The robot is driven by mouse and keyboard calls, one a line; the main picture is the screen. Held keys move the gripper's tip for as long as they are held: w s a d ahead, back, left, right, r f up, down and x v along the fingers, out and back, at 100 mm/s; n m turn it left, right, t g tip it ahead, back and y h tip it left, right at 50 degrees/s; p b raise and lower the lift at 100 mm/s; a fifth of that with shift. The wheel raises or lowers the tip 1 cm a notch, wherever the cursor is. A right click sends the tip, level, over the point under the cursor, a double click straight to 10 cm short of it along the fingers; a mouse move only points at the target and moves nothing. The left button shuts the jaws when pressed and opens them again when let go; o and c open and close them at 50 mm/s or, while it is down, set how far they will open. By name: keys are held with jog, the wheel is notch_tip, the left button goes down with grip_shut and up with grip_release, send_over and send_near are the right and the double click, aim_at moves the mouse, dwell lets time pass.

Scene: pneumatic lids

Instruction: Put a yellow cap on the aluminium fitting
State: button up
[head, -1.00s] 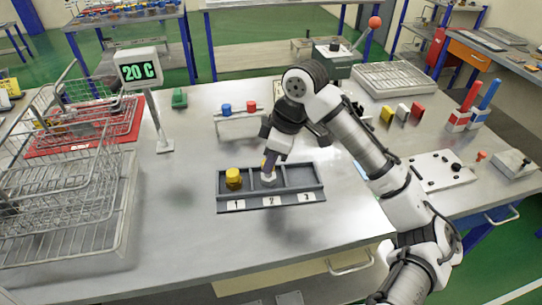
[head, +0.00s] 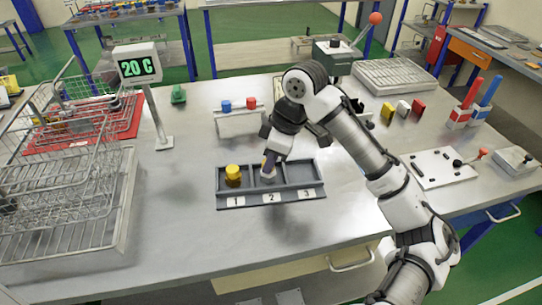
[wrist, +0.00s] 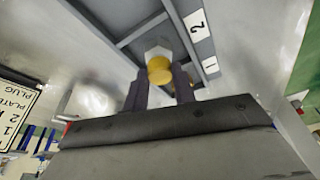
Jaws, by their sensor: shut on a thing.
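The grey tray (head: 306,197) has three compartments labelled 1, 2 and 3. The pale aluminium fitting (head: 268,176) stands in compartment 2; in the wrist view its hex body (wrist: 156,46) shows just beyond the cap. My gripper (head: 269,165) points down into that compartment. Its two dark fingers (wrist: 160,88) are shut on a yellow cap (wrist: 160,70). The cap is at the top of the fitting and overlaps it in the wrist view; I cannot tell whether it is seated. A fitting with a yellow top (head: 233,174) stands in compartment 1. Compartment 3 looks empty.
A small rack with blue and red caps (head: 238,116) stands behind the tray. Wire baskets (head: 60,205) fill the left side, beside a display post (head: 156,110). A white plate with knobs (head: 440,168) lies at right. The bench front is clear.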

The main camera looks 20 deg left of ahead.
jog(key=shift+f+b, duration=0.3)
jog(key=shift+f, duration=0.15)
dwell(0.3)
jog(key=o, duration=1.4)
jog(key=shift+r, duration=0.1)
notch_tip(320, 180, up, 7)
jog(key=p, duration=0.6)
jog(key=shift+p, duration=0.3)
jog(key=shift+s+f, duration=0.1)
jog(key=shift+f, duration=0.1)
